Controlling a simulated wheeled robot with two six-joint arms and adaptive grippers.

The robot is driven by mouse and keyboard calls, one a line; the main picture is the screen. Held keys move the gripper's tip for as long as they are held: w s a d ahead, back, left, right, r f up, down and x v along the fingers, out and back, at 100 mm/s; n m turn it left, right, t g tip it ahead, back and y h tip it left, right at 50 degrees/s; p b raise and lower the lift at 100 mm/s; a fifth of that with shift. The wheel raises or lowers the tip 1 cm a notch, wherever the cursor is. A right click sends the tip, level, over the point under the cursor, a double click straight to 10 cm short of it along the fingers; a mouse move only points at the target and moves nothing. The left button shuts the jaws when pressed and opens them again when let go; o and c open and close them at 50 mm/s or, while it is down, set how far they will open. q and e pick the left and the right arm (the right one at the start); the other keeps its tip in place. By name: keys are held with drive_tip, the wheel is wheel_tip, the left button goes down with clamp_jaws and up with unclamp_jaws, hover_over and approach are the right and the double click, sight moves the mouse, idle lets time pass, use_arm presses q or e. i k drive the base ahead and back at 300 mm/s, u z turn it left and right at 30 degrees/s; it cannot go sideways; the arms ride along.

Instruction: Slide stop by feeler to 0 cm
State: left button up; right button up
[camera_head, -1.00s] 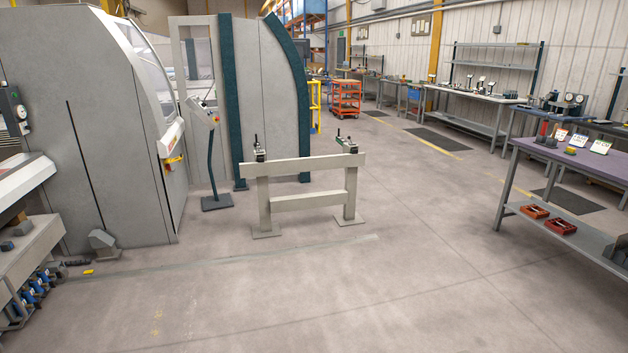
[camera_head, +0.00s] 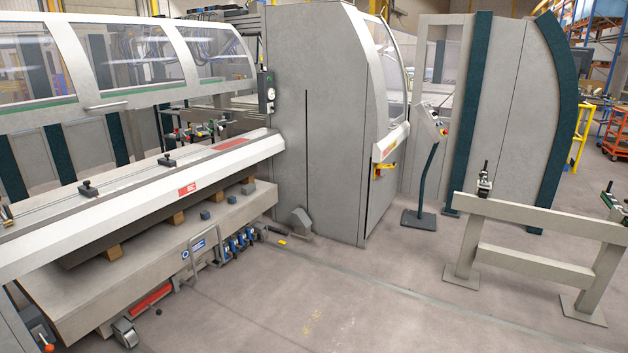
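Two small dark clamp-like blocks with knobs, a nearer one (camera_head: 88,189) and a farther one (camera_head: 167,160), sit on the long grey rail bed (camera_head: 130,185) of the machine at left. They may be sliding stops. Two upright dark devices, one at left (camera_head: 485,183) and one at the right edge (camera_head: 610,195), stand on a beige stand (camera_head: 540,218). I cannot tell which thing is the feeler, and no scale can be read at this distance. Neither of my grippers is in view.
A grey machine housing (camera_head: 312,120) stands in the middle, with a control panel on a post (camera_head: 425,175) beside it. A low cart (camera_head: 150,285) with a caster stands under the rail bed. The floor (camera_head: 350,300) in front is clear.

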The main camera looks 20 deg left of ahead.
sight(85, 190)
drive_tip(key=u, duration=0.9)
drive_tip(key=i, duration=0.95)
drive_tip(key=u, duration=1.05)
drive_tip(key=i, duration=0.75)
drive_tip(key=u, duration=0.2)
drive_tip(key=k, duration=0.5)
drive_tip(key=z, duration=0.45)
